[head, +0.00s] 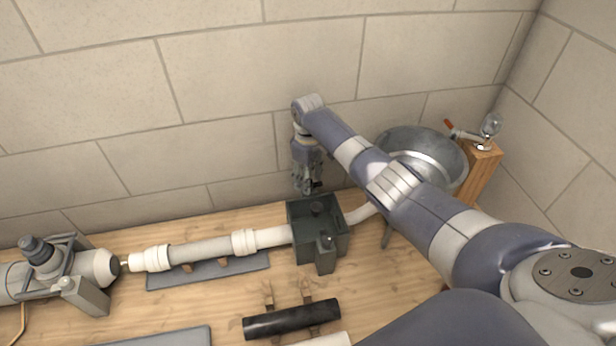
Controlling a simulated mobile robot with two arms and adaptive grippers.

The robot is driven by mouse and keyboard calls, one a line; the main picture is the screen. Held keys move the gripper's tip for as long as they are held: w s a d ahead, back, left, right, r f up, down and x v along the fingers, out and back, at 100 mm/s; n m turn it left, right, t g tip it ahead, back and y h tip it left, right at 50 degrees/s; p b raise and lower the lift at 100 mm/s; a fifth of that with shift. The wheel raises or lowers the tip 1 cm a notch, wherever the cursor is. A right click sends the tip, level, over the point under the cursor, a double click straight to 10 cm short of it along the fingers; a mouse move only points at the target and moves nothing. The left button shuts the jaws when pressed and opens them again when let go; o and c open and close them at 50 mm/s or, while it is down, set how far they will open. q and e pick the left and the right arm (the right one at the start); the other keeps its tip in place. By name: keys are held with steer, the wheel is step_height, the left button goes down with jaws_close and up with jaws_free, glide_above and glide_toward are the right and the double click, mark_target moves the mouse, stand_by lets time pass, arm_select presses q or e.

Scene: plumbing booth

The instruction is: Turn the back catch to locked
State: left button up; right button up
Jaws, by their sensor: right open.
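A dark green box (298,222) stands on the bench in line with a white pipe. A small dark knob-like part (318,208) shows at its back, just below my right gripper; I take it for the back catch, but its setting is too small to tell. A similar dark part (325,250) stands at the box's front. My right gripper (312,188) points down at the back edge of the box, open. Whether it touches the catch cannot be told. My left gripper is not in view.
The white pipe (205,250) runs left to a grey machine (60,270). A black tube (292,319) lies in front on wooden supports. A metal basin (425,150) and a wooden post with a tap (483,165) stand at right. A tiled wall is close behind.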

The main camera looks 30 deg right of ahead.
jaws_close()
steer(key=m+p, duration=0.2)
steer(key=m, duration=0.1)
steer(key=shift+r+m, duration=0.15)
steer(key=shift+m, duration=0.15)
steer(key=m+p, duration=0.2)
steer(key=m, duration=0.2)
steer(key=shift+m, duration=0.3)
steer(key=m+p, duration=0.1)
steer(key=m, duration=0.3)
steer(key=shift+w+m+p, duration=0.1)
steer(key=shift+m+p, duration=0.4)
steer(key=shift+m, duration=2.3)
